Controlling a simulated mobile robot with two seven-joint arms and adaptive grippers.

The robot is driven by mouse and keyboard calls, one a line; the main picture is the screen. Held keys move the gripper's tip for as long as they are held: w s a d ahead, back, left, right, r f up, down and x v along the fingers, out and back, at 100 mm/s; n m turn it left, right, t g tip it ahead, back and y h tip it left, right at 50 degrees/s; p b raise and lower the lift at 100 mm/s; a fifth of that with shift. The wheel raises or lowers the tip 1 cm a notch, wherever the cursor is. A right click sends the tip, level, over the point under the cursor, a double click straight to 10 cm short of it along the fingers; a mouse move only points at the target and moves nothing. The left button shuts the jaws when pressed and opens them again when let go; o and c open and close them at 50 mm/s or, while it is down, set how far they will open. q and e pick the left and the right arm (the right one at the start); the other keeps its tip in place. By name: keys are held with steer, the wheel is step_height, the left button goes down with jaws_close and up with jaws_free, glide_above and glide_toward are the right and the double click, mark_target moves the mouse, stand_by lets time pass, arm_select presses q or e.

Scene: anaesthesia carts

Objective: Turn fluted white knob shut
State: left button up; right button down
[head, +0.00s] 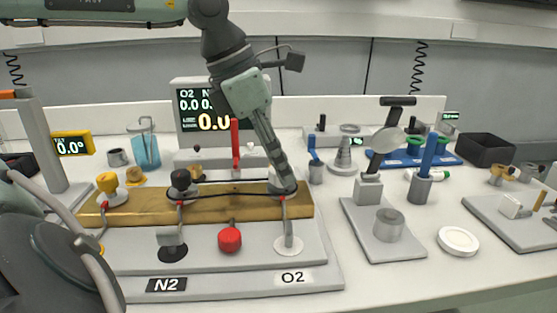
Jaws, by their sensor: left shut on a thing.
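The fluted white knob (289,189) sits at the right end of a brass bar (240,203), above the O2 label (292,278). It is pale, and mostly hidden behind the fingers. My left gripper (281,182) reaches down from the upper left and is shut on this knob. A black knob (181,182) and a yellow knob (107,184) stand further left on the same bar. My right gripper is not in view.
A display (198,104) stands behind the bar. A red knob (230,239) is in front, between the N2 (167,285) and O2 labels. A laryngoscope-like tool (383,147) and blue-handled items (428,160) stand to the right. A white lid (458,241) lies on the table.

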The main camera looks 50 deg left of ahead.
arm_select(q)
steer(key=o, duration=1.2)
steer(key=shift+c, duration=0.2)
steer(key=shift+r, duration=0.1)
steer(key=v, duration=1.2)
